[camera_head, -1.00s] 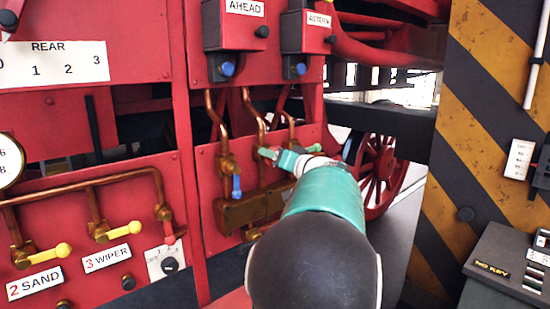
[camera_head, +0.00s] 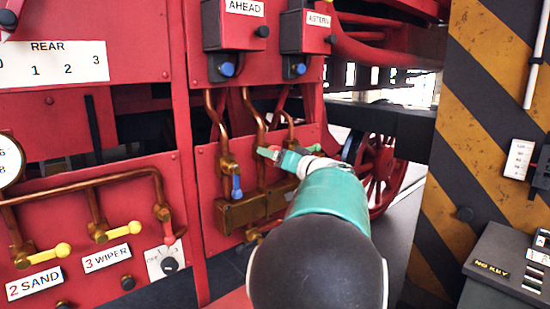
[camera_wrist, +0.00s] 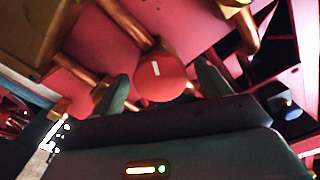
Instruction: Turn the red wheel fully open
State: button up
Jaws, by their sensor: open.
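In the wrist view the red wheel (camera_wrist: 162,76) is a round red disc with a short white mark on its face. It sits between the two dark green fingers of my gripper (camera_wrist: 160,84), which stand open on either side of it. I cannot tell whether either finger touches it. In the head view my gripper (camera_head: 280,153) reaches to the copper pipes on the lower red panel. The wheel is mostly hidden there behind the gripper and my arm.
A valve with a blue handle (camera_head: 236,186) is left of the gripper, above a brass manifold (camera_head: 238,213). Yellow-handled valves (camera_head: 124,231) line the left panel. AHEAD box (camera_head: 233,25) hangs above. A striped pillar (camera_head: 487,130) and grey console (camera_head: 505,262) stand right.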

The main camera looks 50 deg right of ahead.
jog(key=v, duration=1.2)
jog(key=shift+s, duration=0.35)
jog(key=w+a+f+n+g+y, duration=0.1)
jog(key=w+a+f+g+y, duration=0.15)
jog(key=a, duration=0.65)
jog(key=w+a+f+n+g+y, duration=0.2)
jog(key=w+a+f+y, duration=0.15)
jog(key=a, duration=0.55)
jog(key=w+a+f+n+g+y, duration=0.1)
jog(key=w+a+f+g+y, duration=0.2)
jog(key=a, duration=0.6)
jog(key=s+a+f+n+g+h, duration=0.2)
jog(key=s+a+f, duration=0.2)
jog(key=a, duration=0.5)
jog(key=s+a+f+n+g+h, duration=0.2)
jog(key=s+a+f+h, duration=0.1)
jog(key=a+f, duration=0.4)
jog(key=shift+s+a, duration=0.85)
jog(key=shift+a, duration=0.55)
jog(key=shift+f+g, duration=0.1)
jog(key=shift+g, duration=0.15)
